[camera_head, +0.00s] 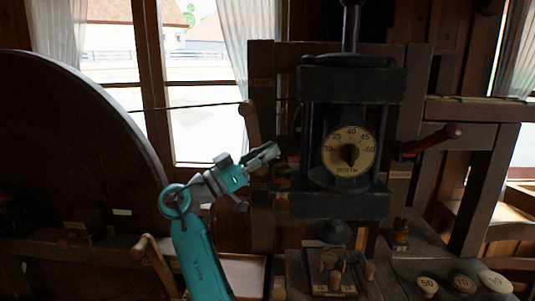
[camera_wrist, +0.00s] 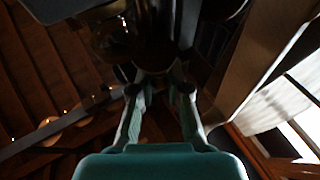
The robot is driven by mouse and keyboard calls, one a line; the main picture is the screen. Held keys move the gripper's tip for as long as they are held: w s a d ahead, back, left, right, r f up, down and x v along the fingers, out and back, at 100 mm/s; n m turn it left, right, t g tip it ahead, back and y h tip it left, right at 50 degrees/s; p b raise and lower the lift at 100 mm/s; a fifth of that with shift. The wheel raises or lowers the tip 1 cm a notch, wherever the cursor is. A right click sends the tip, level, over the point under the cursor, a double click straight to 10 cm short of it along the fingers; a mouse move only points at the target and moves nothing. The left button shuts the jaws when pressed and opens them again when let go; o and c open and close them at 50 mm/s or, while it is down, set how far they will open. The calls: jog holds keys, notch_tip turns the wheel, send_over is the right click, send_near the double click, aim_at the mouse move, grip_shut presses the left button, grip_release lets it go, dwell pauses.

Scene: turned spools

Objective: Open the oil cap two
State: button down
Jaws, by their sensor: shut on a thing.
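My gripper (camera_head: 270,153) reaches up and right to the left post of the dark machine. In the wrist view its two fingers (camera_wrist: 158,88) are closed in on a dark round part, the oil cap (camera_wrist: 155,52), at the top middle. The cap is in deep shadow, so its number and whether its lid is raised cannot be read. In the head view the gripped cap is hidden or too dark to make out. A small brass-coloured fitting (camera_head: 283,183) sits just below the fingertips, and another brass fitting (camera_head: 400,236) stands at the lower right of the machine.
The machine's dial (camera_head: 350,152) is right of my gripper. A large dark wheel (camera_head: 75,150) stands left of my arm. A wooden lever (camera_head: 250,122) is close above the gripper. A red-handled lever (camera_head: 435,138) sticks out at right. Numbered discs (camera_head: 463,283) lie at lower right.

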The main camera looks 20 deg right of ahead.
jog(key=shift+w+m+g, duration=0.2)
jog(key=shift+m+g, duration=0.3)
jog(key=shift+g, duration=0.5)
jog(key=c, duration=1.1)
grip_release()
jog(key=shift+d, duration=0.1)
jog(key=v, duration=1.2)
jog(key=shift+f, duration=0.15)
